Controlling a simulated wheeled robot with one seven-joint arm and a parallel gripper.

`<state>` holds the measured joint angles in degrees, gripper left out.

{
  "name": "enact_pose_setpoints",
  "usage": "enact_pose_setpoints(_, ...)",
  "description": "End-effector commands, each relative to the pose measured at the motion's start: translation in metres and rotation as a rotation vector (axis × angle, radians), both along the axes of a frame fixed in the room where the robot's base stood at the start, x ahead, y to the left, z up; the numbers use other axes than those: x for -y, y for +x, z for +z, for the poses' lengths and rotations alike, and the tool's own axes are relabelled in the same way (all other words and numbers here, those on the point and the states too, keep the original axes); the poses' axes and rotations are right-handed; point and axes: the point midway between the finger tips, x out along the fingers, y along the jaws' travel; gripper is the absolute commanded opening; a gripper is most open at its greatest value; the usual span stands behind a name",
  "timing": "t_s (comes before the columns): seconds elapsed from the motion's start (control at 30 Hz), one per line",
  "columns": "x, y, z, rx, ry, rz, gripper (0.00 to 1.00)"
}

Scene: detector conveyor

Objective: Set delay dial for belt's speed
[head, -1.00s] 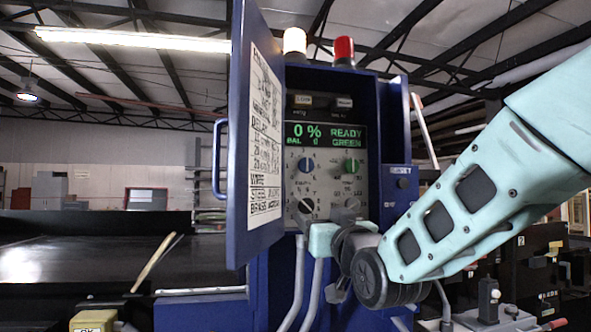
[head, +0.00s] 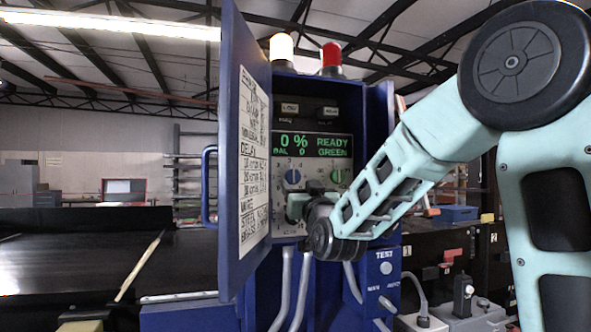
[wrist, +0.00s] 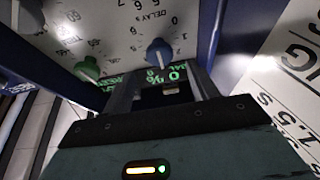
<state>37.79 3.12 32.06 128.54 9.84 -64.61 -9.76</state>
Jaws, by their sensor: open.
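The control panel (head: 281,222) in the blue cabinet carries several dials. A blue dial (head: 292,176) and a green dial (head: 337,176) sit under the lit screen (head: 312,145), which reads 0 %, BAL 0, READY GREEN. In the wrist view the panel appears upside down, with the blue dial (wrist: 160,52), the green dial (wrist: 87,68) and a "DELAY S" label (wrist: 150,15). Which dial that label belongs to is unclear. My gripper (head: 297,205) is open in front of the panel's lower left, hiding the lower dials in the head view. Its fingers (wrist: 165,88) hold nothing.
The open cabinet door (head: 236,150) stands left, bearing a printed chart (head: 254,165) with a DELAY section. A dark conveyor belt (head: 75,262) lies beyond it. White and red beacons (head: 331,58) top the cabinet. A TEST box (head: 384,275) is below right.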

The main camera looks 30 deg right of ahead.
Motion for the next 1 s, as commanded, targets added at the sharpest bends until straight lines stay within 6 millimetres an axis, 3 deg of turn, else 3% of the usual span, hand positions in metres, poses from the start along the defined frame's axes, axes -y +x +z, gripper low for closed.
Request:
enact_pose_setpoints(0.1, 0.006, 0.019, 0.012, 0.0, 0.002, 0.0, 0.59)
enact_pose_setpoints(0.3, 0.011, 0.038, 0.018, 0.0, 0.001, 0.001, 0.59)
enact_pose_setpoints(0.7, 0.012, 0.043, 0.018, 0.0, 0.0, 0.001, 0.59)
enact_pose_setpoints(0.87, 0.012, 0.043, 0.018, 0.0, 0.0, 0.001, 0.17)
enact_pose_setpoints(1.0, 0.012, 0.043, 0.018, 0.0, -0.001, 0.001, 0.15)
